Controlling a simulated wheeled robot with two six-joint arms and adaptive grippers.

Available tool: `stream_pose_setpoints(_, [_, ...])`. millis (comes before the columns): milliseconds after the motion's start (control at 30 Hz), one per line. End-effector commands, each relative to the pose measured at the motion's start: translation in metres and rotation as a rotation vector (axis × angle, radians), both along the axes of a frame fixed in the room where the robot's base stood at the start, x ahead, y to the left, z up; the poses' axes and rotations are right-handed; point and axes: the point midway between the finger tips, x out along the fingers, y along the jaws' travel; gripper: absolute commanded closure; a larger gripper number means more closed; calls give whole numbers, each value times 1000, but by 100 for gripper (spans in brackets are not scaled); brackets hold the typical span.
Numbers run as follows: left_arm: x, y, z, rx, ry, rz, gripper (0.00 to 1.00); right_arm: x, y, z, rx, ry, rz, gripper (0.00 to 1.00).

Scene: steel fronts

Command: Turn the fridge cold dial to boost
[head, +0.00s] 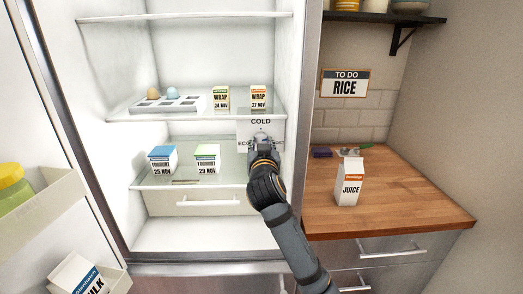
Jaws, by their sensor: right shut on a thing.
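The fridge (220,232) stands open in front of me, its lit white interior in view. The cold dial (261,133) is on a white panel at the right side inside, under the printed word COLD. The letters ECO show to the left of the dial; the right part of the panel's lettering cannot be made out. My right gripper (262,142) is at the dial and shut on it, covering most of it. The dial's exact pointing direction is too small to tell. My left gripper is not in view.
Wrap cartons (221,98) and an egg tray (168,104) are on the middle shelf. Two yogurt cartons (207,158) stand on the shelf below, left of my gripper. A juice carton (349,180) stands on the wooden counter (410,205). The open door's bins (40,205) are left.

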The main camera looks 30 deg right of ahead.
Motion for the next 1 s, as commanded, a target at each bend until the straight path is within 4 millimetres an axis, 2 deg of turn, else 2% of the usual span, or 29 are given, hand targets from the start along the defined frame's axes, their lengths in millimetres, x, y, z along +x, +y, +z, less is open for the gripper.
stream_pose_setpoints(100, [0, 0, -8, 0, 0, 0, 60, 0, 0, -1, 61, -42, 0, 97])
stream_pose_setpoints(400, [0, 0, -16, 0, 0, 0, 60, 0, 0, 0, 162, -103, 0, 97])
stream_pose_setpoints(967, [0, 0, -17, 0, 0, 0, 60, 0, 0, 1, 190, -119, 1, 97])
stream_pose_setpoints(1000, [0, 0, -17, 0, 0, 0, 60, 0, 0, 1, 190, -119, 1, 64])
